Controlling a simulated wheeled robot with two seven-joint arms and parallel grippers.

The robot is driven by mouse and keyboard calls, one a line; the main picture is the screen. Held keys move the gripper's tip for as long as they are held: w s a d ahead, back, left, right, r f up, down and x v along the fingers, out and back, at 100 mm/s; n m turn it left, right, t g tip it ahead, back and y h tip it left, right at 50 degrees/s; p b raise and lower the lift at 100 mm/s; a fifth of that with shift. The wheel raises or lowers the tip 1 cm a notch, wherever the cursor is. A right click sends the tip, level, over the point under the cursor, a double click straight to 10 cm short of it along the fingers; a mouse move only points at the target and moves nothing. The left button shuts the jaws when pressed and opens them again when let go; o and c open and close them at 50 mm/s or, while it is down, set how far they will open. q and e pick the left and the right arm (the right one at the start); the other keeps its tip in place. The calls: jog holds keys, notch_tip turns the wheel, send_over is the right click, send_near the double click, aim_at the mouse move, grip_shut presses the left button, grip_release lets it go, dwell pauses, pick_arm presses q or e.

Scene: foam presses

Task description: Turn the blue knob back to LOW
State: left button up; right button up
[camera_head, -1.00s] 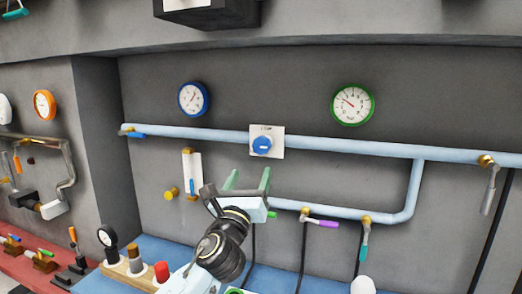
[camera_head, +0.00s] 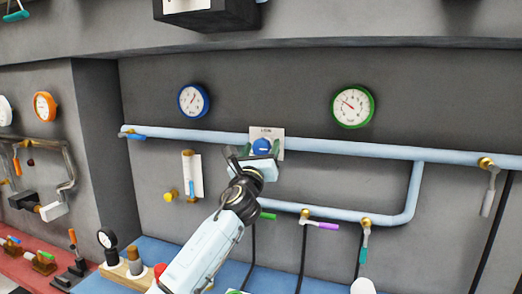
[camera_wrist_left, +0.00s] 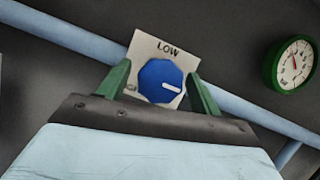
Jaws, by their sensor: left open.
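The blue knob (camera_head: 262,147) sits on a white plate (camera_head: 277,134) on the light-blue wall pipe. It also shows in the left wrist view (camera_wrist_left: 156,80), where its white pointer mark points right and slightly down. The plate (camera_wrist_left: 176,46) reads LOW above the knob, and part of another word shows at its left. My left gripper (camera_head: 262,151) is open in front of the knob. My right gripper is out of view.
A blue-rimmed gauge (camera_head: 193,100) and a green-rimmed gauge (camera_head: 353,106) hang above the pipe (camera_head: 345,146). A lower pipe (camera_head: 336,213) carries purple and teal valve handles. A blue bench (camera_head: 150,246) lies below.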

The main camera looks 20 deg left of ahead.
pick_arm(q)
jog(key=c, duration=1)
jog(key=shift+n, duration=0.3)
